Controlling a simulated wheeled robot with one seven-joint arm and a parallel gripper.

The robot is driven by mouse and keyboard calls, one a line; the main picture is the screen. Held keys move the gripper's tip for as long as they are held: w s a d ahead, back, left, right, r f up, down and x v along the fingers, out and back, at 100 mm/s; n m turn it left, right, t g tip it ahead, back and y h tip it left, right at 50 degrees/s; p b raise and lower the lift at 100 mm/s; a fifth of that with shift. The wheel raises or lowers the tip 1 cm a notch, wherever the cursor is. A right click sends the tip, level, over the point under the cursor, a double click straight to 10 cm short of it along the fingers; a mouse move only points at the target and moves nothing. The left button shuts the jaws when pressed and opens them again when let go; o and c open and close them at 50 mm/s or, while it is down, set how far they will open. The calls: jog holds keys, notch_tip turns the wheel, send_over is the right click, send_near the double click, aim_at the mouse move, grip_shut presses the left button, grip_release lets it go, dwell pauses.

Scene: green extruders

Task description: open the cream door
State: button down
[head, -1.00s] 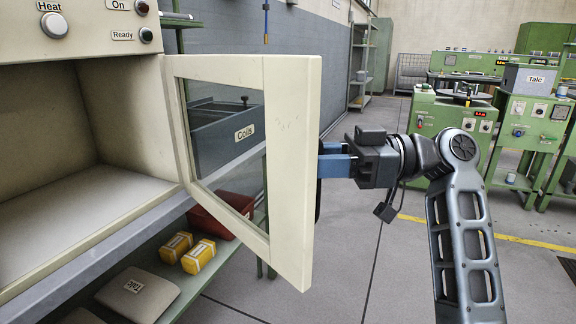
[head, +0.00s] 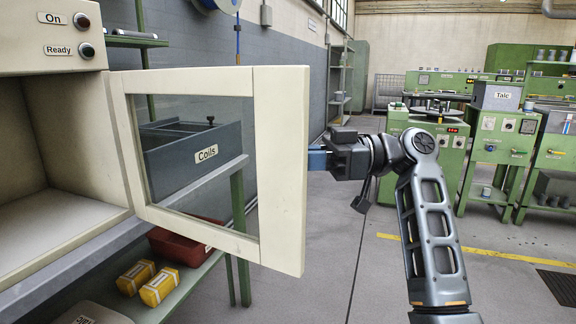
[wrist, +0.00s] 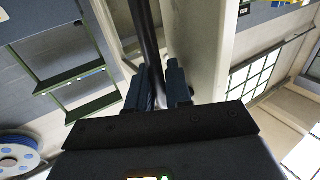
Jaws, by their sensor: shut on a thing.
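The cream door (head: 281,170) has a glass pane and stands swung open from the cream oven cabinet (head: 62,165). Its hinged side is at the left, and its free edge reaches out to the right. My gripper (head: 318,158) is at the outer face by the free edge, its tips partly hidden by the door. In the wrist view, the two fingers (wrist: 157,88) are shut on a dark bar handle (wrist: 148,45). The cream door (wrist: 205,45) also shows there, just right of the handle. The head view hides the handle behind the door.
Through the glass shows a grey Coils bin (head: 190,155). A lower shelf holds yellow packs (head: 160,286) and a red bin (head: 180,248). Green machines (head: 500,150) stand back right. Grey floor (head: 345,250) is clear right of the door.

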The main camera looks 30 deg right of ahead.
jog(key=shift+d+f, duration=0.25)
jog(key=shift+d, duration=0.15)
jog(key=c, duration=1.4)
grip_release()
jog(key=shift+o, duration=0.9)
jog(key=shift+r, duration=0.15)
jog(key=v, duration=0.7)
jog(key=shift+s+d, duration=0.15)
jog(key=shift+d, duration=0.15)
